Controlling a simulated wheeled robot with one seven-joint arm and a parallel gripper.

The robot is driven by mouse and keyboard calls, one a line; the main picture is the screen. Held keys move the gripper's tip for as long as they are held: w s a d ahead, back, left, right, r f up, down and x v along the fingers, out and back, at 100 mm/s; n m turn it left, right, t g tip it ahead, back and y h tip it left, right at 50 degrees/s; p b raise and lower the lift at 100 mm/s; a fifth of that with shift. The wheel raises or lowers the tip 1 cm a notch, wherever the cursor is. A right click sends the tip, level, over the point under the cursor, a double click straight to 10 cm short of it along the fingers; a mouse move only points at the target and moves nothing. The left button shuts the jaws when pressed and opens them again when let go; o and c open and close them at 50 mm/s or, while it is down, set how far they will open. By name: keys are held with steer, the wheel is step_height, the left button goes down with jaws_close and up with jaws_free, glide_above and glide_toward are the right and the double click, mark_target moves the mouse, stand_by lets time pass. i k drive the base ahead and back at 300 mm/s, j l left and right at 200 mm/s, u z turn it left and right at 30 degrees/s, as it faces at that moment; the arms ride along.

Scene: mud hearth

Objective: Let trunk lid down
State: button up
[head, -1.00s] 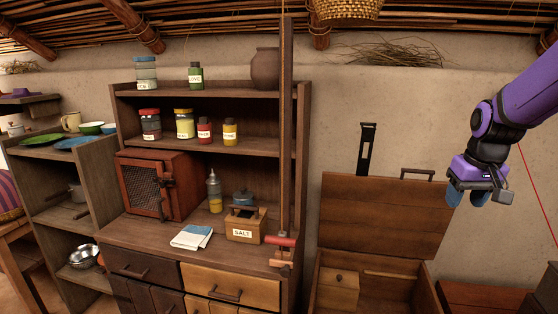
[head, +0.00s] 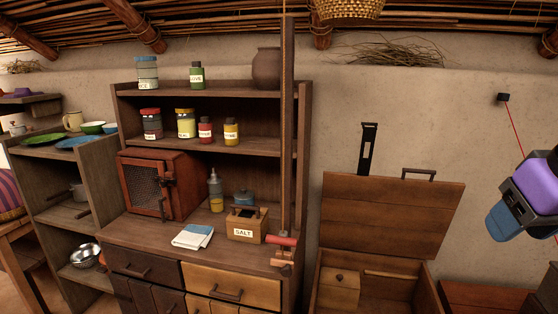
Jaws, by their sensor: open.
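The wooden trunk (head: 428,296) stands on the floor at the lower right, to the right of the dresser. Its lid (head: 388,215) is raised and leans back near the wall, with a dark handle (head: 418,173) on its top edge. A small lidded wooden box (head: 338,287) shows inside the trunk at the left. My gripper (head: 500,222) is at the right edge of the view, to the right of the lid and apart from it. Its blue fingertips point down and left. It is open and holds nothing that I can see. Part of it is cut off by the frame edge.
A tall dresser (head: 220,258) with jars, a salt box (head: 246,224) and a red mesh-front cabinet (head: 156,186) stands left of the trunk. A dark slotted strap (head: 368,148) rises behind the lid. A red cord (head: 515,130) hangs from a wall block (head: 503,97).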

mark_target(403, 216)
steer(key=i+j, duration=0.15)
steer(key=i, duration=0.95)
